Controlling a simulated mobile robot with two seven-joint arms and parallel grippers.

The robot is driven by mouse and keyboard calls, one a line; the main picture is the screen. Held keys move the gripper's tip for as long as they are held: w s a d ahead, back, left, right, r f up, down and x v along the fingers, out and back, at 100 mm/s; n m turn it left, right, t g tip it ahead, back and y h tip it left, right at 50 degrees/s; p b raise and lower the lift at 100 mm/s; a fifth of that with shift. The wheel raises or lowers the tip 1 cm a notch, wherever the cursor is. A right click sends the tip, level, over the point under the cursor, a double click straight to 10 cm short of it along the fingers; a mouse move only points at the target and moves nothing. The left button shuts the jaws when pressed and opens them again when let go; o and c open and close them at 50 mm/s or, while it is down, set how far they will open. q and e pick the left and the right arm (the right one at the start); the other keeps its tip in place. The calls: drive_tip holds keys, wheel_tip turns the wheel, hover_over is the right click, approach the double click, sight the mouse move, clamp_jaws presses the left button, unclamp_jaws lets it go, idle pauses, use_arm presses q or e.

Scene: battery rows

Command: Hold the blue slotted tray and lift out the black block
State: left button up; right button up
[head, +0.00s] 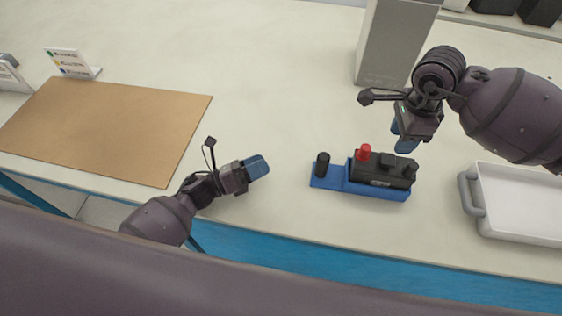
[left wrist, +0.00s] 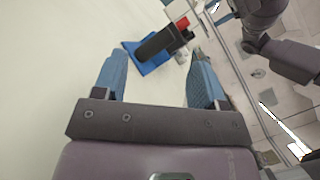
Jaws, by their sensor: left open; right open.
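The blue slotted tray (head: 330,183) lies on the table near the front edge, right of centre. The black block (head: 390,172) sits in its right part, with a red cap (head: 363,153) at its back left. A black cylinder (head: 322,165) stands at the tray's left end. My left gripper (head: 262,166) is open and empty, left of the tray and apart from it. My right gripper (head: 404,141) is open and empty, just behind and above the block. In the left wrist view the blue tray (left wrist: 152,68) and black block (left wrist: 155,44) appear beyond the open fingers.
A white handled tray (head: 480,218) is at the right. A tall grey box (head: 390,45) stands at the back. A brown mat (head: 105,130) covers the left, with a small sign (head: 72,64) behind it. The table between mat and box is clear.

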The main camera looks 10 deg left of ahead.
sight(323, 163)
use_arm(q)
drive_tip(key=d+m+g, duration=0.1)
drive_tip(key=m, duration=0.2)
drive_tip(key=w+d+m+g+h, duration=0.1)
drive_tip(key=m+g, duration=0.1)
drive_tip(key=m, duration=0.1)
drive_tip(key=w+d+f+m+g, duration=0.1)
drive_tip(key=d+m+g, duration=0.1)
drive_tip(key=m, duration=0.1)
drive_tip(key=shift+w+h, duration=0.15)
drive_tip(key=shift+h, duration=0.25)
drive_tip(key=shift+d+m+g, duration=0.3)
drive_tip(key=shift+m+g, duration=0.4)
drive_tip(key=shift+m, duration=0.4)
drive_tip(key=shift+w+d+f+m+g, duration=0.15)
drive_tip(key=shift+w+d+m+g, duration=0.15)
drive_tip(key=shift+m, duration=0.3)
drive_tip(key=shift+w+d+f+m+g, duration=0.1)
drive_tip(key=shift+d+f+m+g, duration=0.1)
drive_tip(key=shift+m+g, duration=0.3)
drive_tip(key=d, duration=0.3)
drive_tip(key=w+d, duration=0.1)
drive_tip(key=d, duration=0.6)
drive_tip(key=shift+w+d, duration=0.15)
drive_tip(key=shift+w, duration=0.25)
drive_tip(key=shift+c, duration=0.4)
drive_tip(key=c, duration=1.1)
drive_tip(key=shift+o, duration=0.2)
